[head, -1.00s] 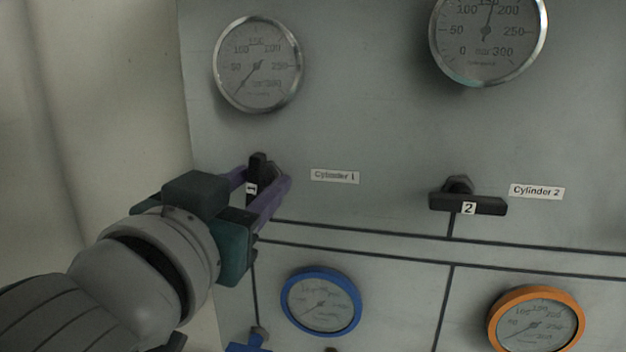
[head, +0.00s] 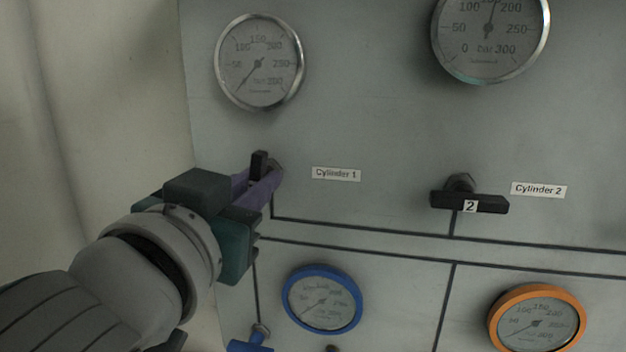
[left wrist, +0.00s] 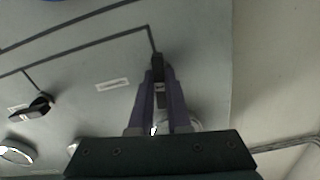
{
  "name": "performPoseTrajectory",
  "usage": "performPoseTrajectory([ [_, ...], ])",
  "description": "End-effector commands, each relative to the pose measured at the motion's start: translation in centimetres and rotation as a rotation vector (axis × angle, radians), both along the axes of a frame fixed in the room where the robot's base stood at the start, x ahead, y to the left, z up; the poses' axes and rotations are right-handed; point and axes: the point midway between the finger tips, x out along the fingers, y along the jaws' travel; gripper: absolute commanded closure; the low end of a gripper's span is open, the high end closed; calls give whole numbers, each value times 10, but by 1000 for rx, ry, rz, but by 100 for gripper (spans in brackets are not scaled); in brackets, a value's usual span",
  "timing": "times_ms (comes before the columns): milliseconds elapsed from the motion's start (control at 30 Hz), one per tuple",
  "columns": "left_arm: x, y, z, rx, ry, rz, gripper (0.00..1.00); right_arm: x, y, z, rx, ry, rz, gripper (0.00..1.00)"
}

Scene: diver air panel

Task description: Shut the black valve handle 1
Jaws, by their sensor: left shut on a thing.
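The black valve handle 1 (head: 259,162) stands upright on the grey panel, left of the "Cylinder 1" label (head: 336,174). My left gripper (head: 256,188) is shut on the handle, with its purple fingers on either side of it. The fingers hide most of the handle in the head view. In the left wrist view the handle (left wrist: 158,68) shows between the fingertips of my left gripper (left wrist: 160,90). My right gripper is in neither view.
Black handle 2 (head: 469,202) lies horizontal to the right, by the "Cylinder 2" label (head: 538,190). Gauges sit above, and a blue-rimmed gauge (head: 322,299) and an orange-rimmed gauge (head: 537,319) below. A blue handle (head: 250,344) is below my left gripper.

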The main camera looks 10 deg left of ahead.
Motion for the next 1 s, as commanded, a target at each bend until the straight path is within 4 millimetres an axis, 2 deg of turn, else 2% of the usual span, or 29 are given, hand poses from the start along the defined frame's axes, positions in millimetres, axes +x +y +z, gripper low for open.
performPoseTrajectory([
  [367, 0, 0, 1, 175, -5, 0, 100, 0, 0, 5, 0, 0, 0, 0],
  [1000, 0, 0, 1, 776, -27, 0, 100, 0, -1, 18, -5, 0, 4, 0],
])
